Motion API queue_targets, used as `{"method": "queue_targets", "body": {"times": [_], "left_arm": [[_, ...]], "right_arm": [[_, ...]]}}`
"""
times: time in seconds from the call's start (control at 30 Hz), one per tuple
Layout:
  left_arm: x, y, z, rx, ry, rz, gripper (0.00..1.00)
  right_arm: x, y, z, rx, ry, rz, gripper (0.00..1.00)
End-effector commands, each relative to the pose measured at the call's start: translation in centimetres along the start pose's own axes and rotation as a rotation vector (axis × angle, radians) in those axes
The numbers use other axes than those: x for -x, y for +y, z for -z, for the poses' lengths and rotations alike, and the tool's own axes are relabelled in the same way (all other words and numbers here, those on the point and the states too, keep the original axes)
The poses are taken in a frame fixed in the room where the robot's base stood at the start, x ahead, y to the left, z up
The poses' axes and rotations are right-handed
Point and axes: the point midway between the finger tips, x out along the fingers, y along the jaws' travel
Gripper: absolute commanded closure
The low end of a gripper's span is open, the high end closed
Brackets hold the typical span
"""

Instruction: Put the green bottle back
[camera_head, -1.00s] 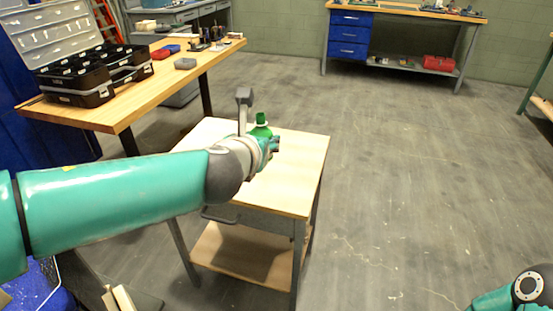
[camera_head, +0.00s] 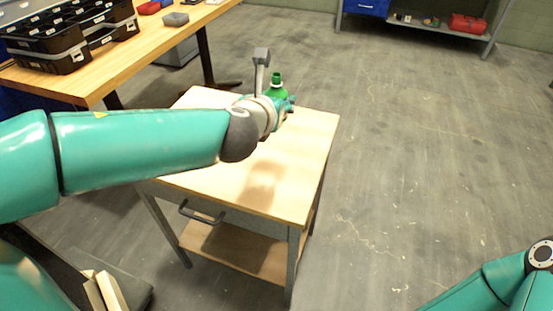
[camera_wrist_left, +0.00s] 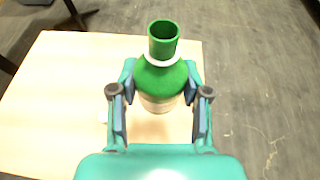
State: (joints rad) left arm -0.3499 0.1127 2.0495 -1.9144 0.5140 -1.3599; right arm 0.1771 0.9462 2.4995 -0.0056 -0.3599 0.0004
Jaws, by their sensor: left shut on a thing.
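The green bottle (camera_head: 277,88) is upright, with a white ring at its neck and no cap on its open mouth. My left gripper (camera_head: 285,103) is shut on the bottle, over the small wooden-topped table (camera_head: 290,170). In the left wrist view the bottle (camera_wrist_left: 163,75) stands between both fingers of the left gripper (camera_wrist_left: 160,100), its pale lower part below. I cannot tell whether its base touches the tabletop. My right arm (camera_head: 490,285) shows at the lower right; its gripper is out of view.
The small table has a drawer handle (camera_head: 202,212) and a lower shelf (camera_head: 240,250). A workbench (camera_head: 130,60) at the upper left holds a black organiser case (camera_head: 55,45) and a grey tray (camera_head: 175,19). The small table's near top is bare. Open floor lies to the right.

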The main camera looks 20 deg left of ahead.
Motion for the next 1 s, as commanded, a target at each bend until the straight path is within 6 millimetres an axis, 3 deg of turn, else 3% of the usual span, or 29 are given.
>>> {"method": "queue_targets", "body": {"times": [0.03,0.3,0.57,0.83,1.0], "left_arm": [[-0.9,0.3,2.4,0.0,0.003,-0.006,0.9],[-3.2,0.8,8.3,0.003,0.002,-0.014,0.9],[-3.9,0.8,10.1,0.006,0.001,-0.014,0.9],[-5.3,0.9,13.5,0.005,0.001,-0.015,0.9],[-5.4,0.8,13.7,0.006,-0.001,-0.014,0.9]], "right_arm": [[-1.7,0.6,0.0,0.0,0.0,0.0,0.28],[-5.0,1.8,0.1,0.001,0.0,0.0,0.28],[-5.8,2.1,0.1,0.001,0.001,0.0,0.28],[-7.7,2.8,0.1,0.001,0.001,0.0,0.28],[-7.7,2.8,0.1,0.001,0.001,0.0,0.28]]}}
